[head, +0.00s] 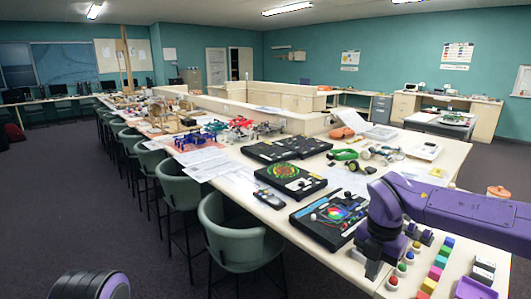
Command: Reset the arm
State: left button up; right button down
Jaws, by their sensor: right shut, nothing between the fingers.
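My right arm (465,208) is purple and reaches in from the right over the near end of the long table (325,262). My right gripper (372,268) hangs from it, pointing down over the table. It is shut and empty, beside a row of small coloured balls on stands (401,270). Part of my left arm (92,286) shows at the bottom left edge; its gripper is out of view.
A black board with a coloured disc (318,222) lies just left of my right gripper. Coloured blocks (435,272) stand right of it. More black boards (290,180), papers and models fill the table. Green chairs (232,232) line its left side; floor beyond is clear.

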jog(key=w+d+f+n+t+h, duration=0.35)
jog(key=f+n, duration=0.25)
jog(key=n, duration=0.3)
jog(key=s+f+n+t+h, duration=0.1)
jog(key=s+f+n+t, duration=0.15)
jog(key=f+n, duration=0.45)
jog(key=s+f+n+t+h, duration=0.1)
jog(key=s+f+n, duration=0.3)
jog(key=f+n, duration=0.35)
jog(key=s+d+f+n+g, duration=0.1)
jog(key=s+f+n, duration=0.4)
jog(key=s, duration=0.4)
jog(key=s+f+n+g+y, duration=0.1)
jog(key=s+f+n, duration=0.4)
jog(key=s, duration=0.4)
jog(key=s+d+f+n+g+y, duration=0.1)
jog(key=s+f+n, duration=0.4)
jog(key=s, duration=0.4)
jog(key=shift+s+d+g+b, duration=0.3)
jog(key=shift+s+g+b, duration=0.1)
jog(key=shift+b, duration=0.05)
jog(key=shift+w+f+n, duration=0.1)
jog(key=shift+w+n, duration=0.05)
jog(key=shift+n, duration=0.1)
